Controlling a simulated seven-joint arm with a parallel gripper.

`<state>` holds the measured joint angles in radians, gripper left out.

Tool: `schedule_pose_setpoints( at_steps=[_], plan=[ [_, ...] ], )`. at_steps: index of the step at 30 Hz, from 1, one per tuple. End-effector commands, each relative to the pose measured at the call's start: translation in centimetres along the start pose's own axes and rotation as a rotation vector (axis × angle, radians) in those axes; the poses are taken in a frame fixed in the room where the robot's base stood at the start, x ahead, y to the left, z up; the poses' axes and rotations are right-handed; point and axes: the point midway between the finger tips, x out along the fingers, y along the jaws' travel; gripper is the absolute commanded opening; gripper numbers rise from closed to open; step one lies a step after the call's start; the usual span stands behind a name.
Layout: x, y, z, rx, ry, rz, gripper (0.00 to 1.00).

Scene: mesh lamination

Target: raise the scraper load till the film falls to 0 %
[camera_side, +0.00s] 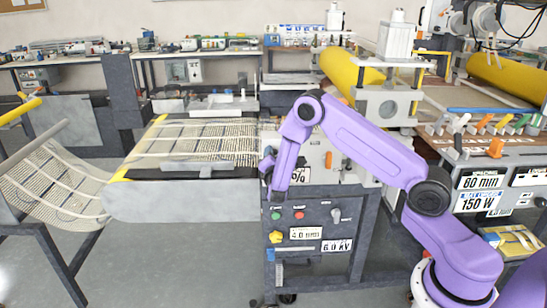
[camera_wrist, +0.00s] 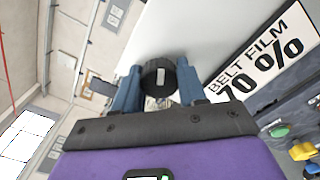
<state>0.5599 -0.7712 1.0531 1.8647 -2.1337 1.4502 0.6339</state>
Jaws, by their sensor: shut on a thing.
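My gripper (camera_wrist: 158,92) is shut on a black round knob (camera_wrist: 160,76) with a white mark on its face. One blue finger is on each side of it in the wrist view. A white sign (camera_wrist: 262,62) to the right reads "BELT FILM 70 %". In the side view my gripper (camera_side: 267,172) is at the front of the machine, above the control panel. The arm hides most of the sign (camera_side: 300,175) there, leaving only its "%" end clear. I cannot make out the knob or any label for it in the side view.
Below is a grey panel (camera_side: 315,215) with green and red buttons, a yellow knob (camera_side: 276,237) and labels reading "4.0" and "6.0 KV". A mesh belt (camera_side: 195,143) runs left over a grey conveyor side (camera_side: 180,201).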

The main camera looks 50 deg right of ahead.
Motion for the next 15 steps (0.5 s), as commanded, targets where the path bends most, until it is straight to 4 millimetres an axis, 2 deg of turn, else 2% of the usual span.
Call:
schedule_pose_setpoints(
  at_steps=[3, 4, 6, 15],
  plan=[
    [-0.11, 0.01, -0.02, -0.002, -0.001, 0.001, 0.11],
    [-0.11, 0.01, -0.02, -0.002, -0.001, 0.000, 0.44],
    [-0.10, 0.01, -0.02, -0.003, -0.001, 0.000, 0.67],
    [-0.10, 0.01, -0.02, -0.002, 0.000, 0.000, 0.67]
  ],
)
